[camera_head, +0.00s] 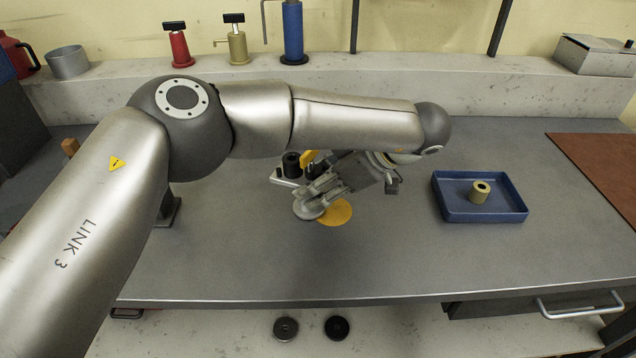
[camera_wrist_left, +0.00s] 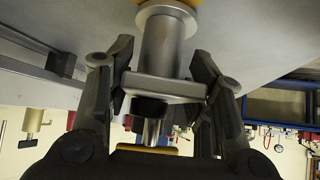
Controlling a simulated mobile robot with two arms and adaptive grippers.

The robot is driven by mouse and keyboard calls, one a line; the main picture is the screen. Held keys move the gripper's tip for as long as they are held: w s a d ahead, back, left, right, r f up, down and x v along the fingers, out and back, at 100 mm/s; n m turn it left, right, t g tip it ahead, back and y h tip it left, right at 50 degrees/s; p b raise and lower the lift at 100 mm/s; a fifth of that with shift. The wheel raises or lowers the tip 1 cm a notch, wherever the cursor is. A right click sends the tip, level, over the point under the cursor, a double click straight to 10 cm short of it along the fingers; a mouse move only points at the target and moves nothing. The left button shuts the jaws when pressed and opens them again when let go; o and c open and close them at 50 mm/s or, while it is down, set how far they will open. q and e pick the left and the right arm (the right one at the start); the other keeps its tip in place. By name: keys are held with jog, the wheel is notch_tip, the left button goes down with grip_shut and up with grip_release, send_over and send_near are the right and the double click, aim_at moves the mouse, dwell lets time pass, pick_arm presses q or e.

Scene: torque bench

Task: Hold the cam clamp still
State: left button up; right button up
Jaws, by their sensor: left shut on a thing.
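The left wrist view shows a bright metal piece, which I take to be the cam clamp (camera_wrist_left: 168,45), with a round post and a square plate between my left gripper's fingers (camera_wrist_left: 165,85). A dark round part and a thin rod show beyond the plate. In the head view my left gripper (camera_head: 318,200) is low over the bench, tilted down to the left. Beside it a black knob (camera_head: 291,160), a metal plate and a yellow lever (camera_head: 309,158) show, partly hidden by the gripper. A yellow disc (camera_head: 336,213) lies below. My right gripper is out of view.
A blue tray (camera_head: 448,207) with a tan ring (camera_head: 480,190) stands to the right on the grey bench (camera_head: 400,260). Red, tan and blue tools stand on the back ledge. A brown mat (camera_head: 600,165) lies far right. The front of the bench is clear.

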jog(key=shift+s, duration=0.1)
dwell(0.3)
pick_arm(q)
jog(key=o, duration=1.4)
jog(key=shift+o, duration=0.2)
jog(key=shift+d+r, duration=0.15)
jog(key=v, duration=0.7)
jog(key=shift+s+d+r, duration=0.15)
jog(key=shift+d+r, duration=0.05)
jog(key=shift+d, duration=0.05)
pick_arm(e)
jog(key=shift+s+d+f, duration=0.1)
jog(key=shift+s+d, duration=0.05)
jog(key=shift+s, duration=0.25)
